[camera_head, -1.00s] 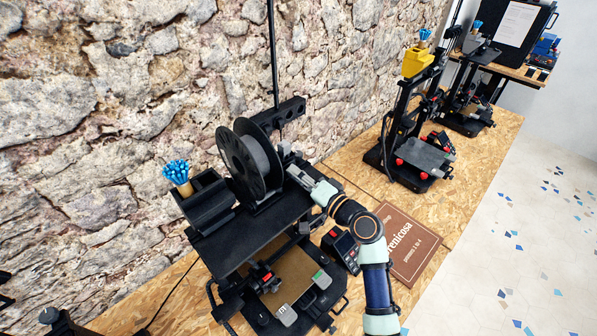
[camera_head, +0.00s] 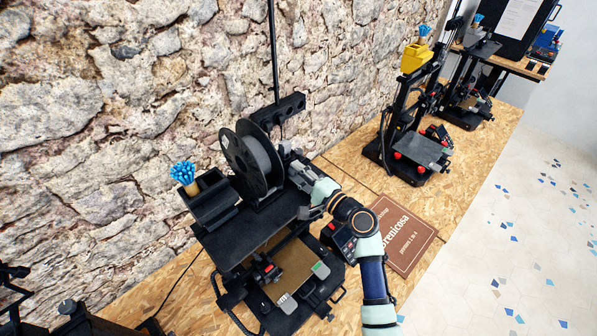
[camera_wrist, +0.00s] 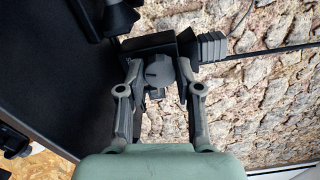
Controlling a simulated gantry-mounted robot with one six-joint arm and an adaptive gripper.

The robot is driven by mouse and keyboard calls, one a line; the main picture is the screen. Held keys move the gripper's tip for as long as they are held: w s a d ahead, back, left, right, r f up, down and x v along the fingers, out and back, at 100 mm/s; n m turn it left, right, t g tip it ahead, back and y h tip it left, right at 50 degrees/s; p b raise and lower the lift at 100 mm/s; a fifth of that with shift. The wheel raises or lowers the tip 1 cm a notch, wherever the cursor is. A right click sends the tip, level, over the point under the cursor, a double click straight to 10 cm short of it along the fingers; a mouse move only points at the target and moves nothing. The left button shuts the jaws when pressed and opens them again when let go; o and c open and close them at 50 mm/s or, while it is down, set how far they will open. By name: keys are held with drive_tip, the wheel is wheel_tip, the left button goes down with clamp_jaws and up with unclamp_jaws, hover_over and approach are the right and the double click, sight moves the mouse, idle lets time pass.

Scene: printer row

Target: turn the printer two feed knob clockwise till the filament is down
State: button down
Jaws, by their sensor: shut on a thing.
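My gripper (camera_head: 304,172) reaches in from the right to the top of the near printer, beside the black filament spool (camera_head: 247,160). In the wrist view my gripper's two fingers (camera_wrist: 160,92) stand on either side of a grey feed knob (camera_wrist: 159,72) and are shut on it. The knob's body shows between the fingers; its far side is hidden. The near printer (camera_head: 259,240) has a black top shelf and a tan bed. No filament strand can be made out in either view, so its height cannot be told.
A brown sign (camera_head: 404,235) lies on the chipboard table (camera_head: 355,188) right of the near printer. A small screen unit (camera_head: 341,239) stands by the bed. A black holder (camera_head: 211,200) with blue-tipped sticks is left of the spool. A second printer (camera_head: 411,140) stands farther back.

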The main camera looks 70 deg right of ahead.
idle(0.3)
drive_tip(key=c, duration=0.8)
unclamp_jaws()
drive_tip(key=shift+o, duration=0.2)
drive_tip(key=v, duration=1.2)
